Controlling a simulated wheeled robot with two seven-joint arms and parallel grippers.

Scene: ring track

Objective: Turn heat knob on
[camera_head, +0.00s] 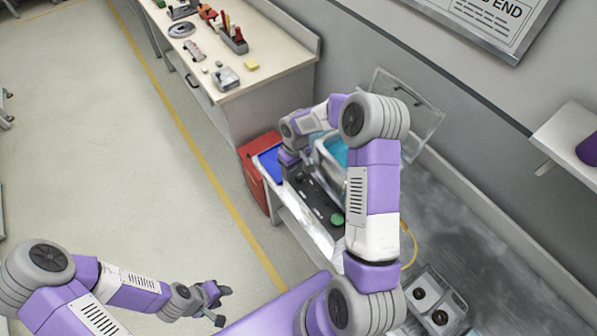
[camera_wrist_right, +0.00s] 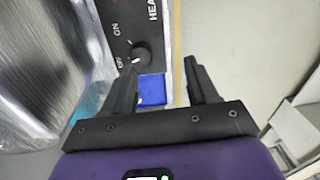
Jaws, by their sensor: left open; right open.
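The heat knob (camera_wrist_right: 142,53) is a round black knob on a dark panel (camera_wrist_right: 122,14) with ON, OFF and HEA... lettering in the right wrist view. A light mark on the knob's edge seems to face the OFF lettering. My right gripper (camera_wrist_right: 162,65) is open and empty. Its left fingertip is close to the knob and overlaps its lower edge in the picture; I cannot tell whether they touch. The right finger lies beyond the panel's edge. In the head view the knob is not discernible. My left gripper (camera_head: 222,306) is open and empty, away from the panel.
A tank with teal contents (camera_head: 336,152) and a raised clear lid (camera_head: 424,125) stands by the wall. A tool-covered workbench (camera_head: 285,77) stands behind. Open floor (camera_head: 110,150) lies left.

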